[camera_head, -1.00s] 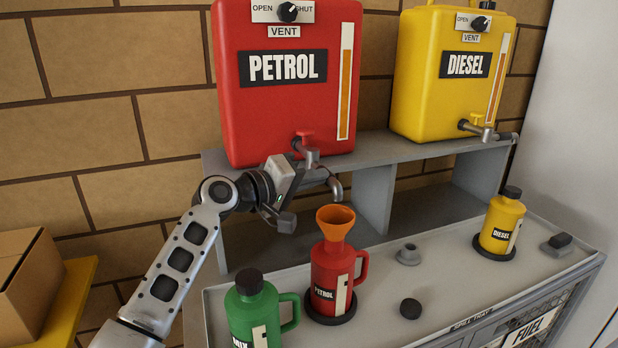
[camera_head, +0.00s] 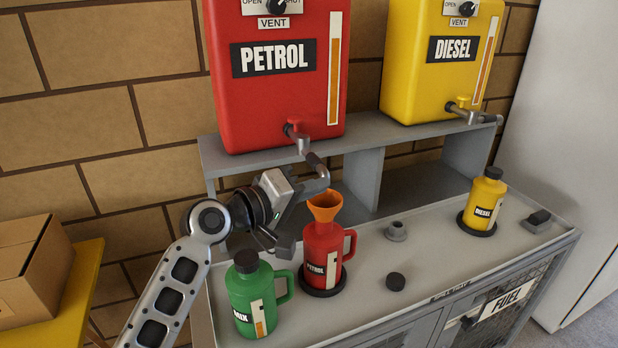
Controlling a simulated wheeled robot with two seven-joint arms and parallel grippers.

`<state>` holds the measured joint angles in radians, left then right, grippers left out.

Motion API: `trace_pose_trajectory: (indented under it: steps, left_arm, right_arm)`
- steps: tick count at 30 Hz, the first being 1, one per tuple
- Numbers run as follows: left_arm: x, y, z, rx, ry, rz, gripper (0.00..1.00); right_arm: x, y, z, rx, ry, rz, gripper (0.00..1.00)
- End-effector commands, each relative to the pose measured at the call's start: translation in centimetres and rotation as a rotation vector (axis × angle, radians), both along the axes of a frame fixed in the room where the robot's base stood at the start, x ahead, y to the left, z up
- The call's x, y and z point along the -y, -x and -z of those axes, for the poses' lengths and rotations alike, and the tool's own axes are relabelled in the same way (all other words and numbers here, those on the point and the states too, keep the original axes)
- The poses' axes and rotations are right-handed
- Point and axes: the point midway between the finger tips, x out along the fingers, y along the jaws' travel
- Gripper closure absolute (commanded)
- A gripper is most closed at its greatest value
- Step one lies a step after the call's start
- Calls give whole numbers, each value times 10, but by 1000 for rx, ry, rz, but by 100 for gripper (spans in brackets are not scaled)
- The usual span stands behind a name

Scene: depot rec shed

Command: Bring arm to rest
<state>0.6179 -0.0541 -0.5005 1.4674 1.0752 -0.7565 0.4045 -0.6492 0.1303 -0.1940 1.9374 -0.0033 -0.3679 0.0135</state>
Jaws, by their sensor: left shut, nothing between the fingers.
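My left gripper (camera_head: 300,218) is shut and empty. It is in front of the shelf, below the tap of the red PETROL tank (camera_head: 275,100) and just left of the orange funnel (camera_head: 325,205). I cannot tell whether it touches the tap or the funnel. The funnel sits in the top of the red PETROL can (camera_head: 322,250), which stands upright on a dark round base. The green MIX can (camera_head: 245,295) with a black cap stands below the gripper. My right gripper is not in view.
The yellow DIESEL tank (camera_head: 435,75) stands on the grey shelf (camera_head: 372,140). A capped yellow DIESEL can (camera_head: 484,200), a grey fitting (camera_head: 396,231) and a black cap (camera_head: 395,281) are on the bench (camera_head: 430,250). A cardboard box (camera_head: 30,275) is at the left.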

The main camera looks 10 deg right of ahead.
Motion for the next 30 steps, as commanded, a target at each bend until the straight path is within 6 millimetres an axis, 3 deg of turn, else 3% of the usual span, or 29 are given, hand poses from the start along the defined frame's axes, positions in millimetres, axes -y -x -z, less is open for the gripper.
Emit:
trace_pose_trajectory:
  steps: [9, 11, 14, 17, 22, 25, 30]
  left_arm:
    - [-1, 1, 4, 1, -7, 0, 100]
    - [-5, 6, 14, 1, -29, -3, 100]
    - [-23, 25, 48, 10, -119, -13, 100]
    - [-56, 58, 97, 14, -277, -31, 100]
    - [-133, 129, 175, -22, -614, -64, 100]
    - [-176, 171, 204, -67, -795, -71, 100]
    - [-232, 227, 225, -142, -1018, -70, 100]
  right_arm:
    - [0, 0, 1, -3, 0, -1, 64]
    - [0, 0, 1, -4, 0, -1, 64]
    - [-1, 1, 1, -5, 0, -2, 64]
    - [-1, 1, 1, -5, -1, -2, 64]
    - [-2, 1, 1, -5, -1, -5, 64]
    - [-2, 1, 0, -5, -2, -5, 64]
    - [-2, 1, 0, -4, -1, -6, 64]
